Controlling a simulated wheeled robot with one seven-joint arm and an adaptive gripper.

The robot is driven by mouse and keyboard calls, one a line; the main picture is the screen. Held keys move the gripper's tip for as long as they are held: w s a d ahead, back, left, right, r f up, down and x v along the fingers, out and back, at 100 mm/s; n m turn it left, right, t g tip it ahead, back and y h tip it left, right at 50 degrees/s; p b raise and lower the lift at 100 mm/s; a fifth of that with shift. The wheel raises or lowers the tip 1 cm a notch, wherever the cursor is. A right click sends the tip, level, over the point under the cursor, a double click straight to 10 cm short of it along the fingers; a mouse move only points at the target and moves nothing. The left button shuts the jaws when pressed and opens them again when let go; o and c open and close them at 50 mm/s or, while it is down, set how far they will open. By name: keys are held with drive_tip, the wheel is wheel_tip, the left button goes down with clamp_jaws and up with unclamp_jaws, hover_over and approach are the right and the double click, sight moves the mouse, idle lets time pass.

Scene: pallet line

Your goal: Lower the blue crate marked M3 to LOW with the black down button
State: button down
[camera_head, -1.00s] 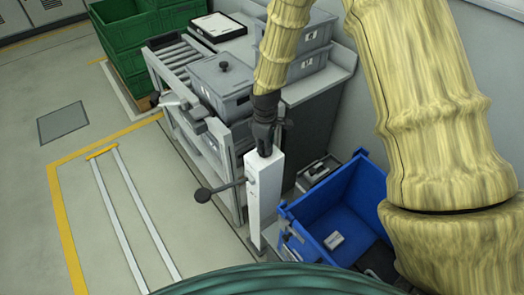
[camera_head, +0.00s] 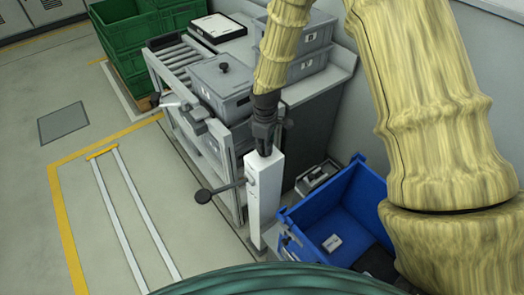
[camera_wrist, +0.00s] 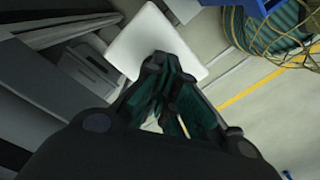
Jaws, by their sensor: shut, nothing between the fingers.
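The blue crate (camera_head: 352,205) sits at the lower right in the head view, open at the top, with a small grey item (camera_head: 332,243) and dark things inside. No M3 marking is readable. A white post (camera_head: 264,205) stands just left of it, with a dark round-ended lever on its left side. My gripper (camera_head: 264,153) is shut and empty, pointing down at the post's top; contact is hard to judge. The black down button is not visible, perhaps covered by my fingers. In the wrist view the post's white top (camera_wrist: 150,38) shows beyond my dark fingers.
A grey workbench with rollers (camera_head: 177,55) and grey lidded boxes (camera_head: 221,85) stands behind the post. Green crates (camera_head: 127,30) are stacked at the back left. The floor at left, with yellow and white lines, is clear.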

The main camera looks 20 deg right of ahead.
wheel_tip(320, 180, up, 6)
drive_tip(key=p, duration=0.4)
drive_tip(key=shift+r, duration=0.15)
